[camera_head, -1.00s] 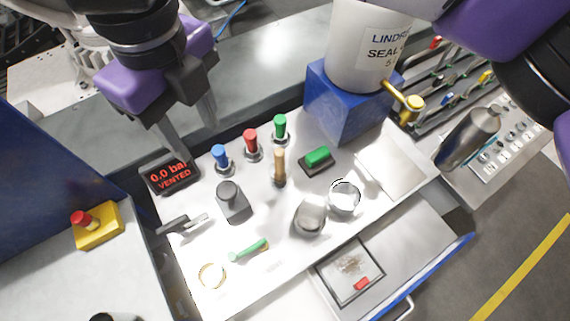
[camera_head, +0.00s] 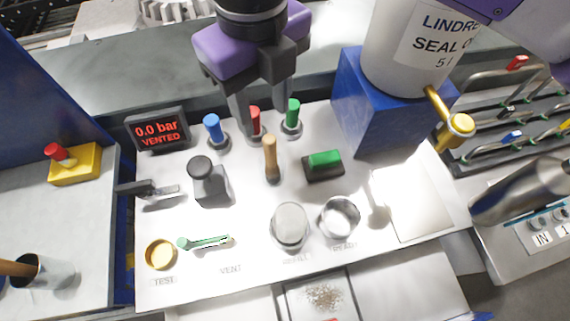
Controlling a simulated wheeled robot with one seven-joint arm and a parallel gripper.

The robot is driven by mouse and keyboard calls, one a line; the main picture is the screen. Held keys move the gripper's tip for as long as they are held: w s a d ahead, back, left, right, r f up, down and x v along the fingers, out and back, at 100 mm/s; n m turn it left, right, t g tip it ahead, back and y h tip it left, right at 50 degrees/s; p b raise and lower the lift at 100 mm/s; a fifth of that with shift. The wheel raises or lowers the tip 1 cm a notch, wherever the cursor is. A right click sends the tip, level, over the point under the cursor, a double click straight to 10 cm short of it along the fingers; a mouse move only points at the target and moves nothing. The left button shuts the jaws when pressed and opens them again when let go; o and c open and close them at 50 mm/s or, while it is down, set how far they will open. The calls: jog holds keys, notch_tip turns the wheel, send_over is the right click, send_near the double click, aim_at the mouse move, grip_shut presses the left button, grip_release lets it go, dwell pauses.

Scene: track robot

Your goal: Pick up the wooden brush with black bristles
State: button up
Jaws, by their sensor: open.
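An upright tan wooden handle (camera_head: 270,155) stands on the white panel, in front of the red and green knobs. Its lower end is darker, but I cannot make out bristles there. Another wooden handle (camera_head: 16,268) leans out of a grey cup at the lower left; its lower end is hidden in the cup. My gripper (camera_head: 263,120) is open and empty, pointing down behind and above the upright handle. Its fingers overlap the red knob in the picture, and I see no contact with the handle.
Blue (camera_head: 213,127), red (camera_head: 254,118) and green (camera_head: 292,113) knobs stand close around my fingers. A green-topped black block (camera_head: 323,166) lies right of the handle, and a dark grey post (camera_head: 203,178) stands left. A blue block (camera_head: 378,110) under a white canister rises at the right.

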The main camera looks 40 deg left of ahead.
aim_at(270, 138)
jog(key=shift+w+d+f, duration=0.15)
jog(key=shift+f, duration=0.25)
jog(key=shift+w+d+f, duration=0.1)
jog(key=shift+f, duration=0.3)
jog(key=f, duration=0.5)
jog(key=f+p, duration=0.1)
jog(key=f, duration=0.1)
jog(key=shift+s+d+f, duration=0.1)
jog(key=shift+s+f, duration=0.05)
jog(key=shift+s, duration=0.1)
jog(key=shift+c, duration=0.3)
grip_shut()
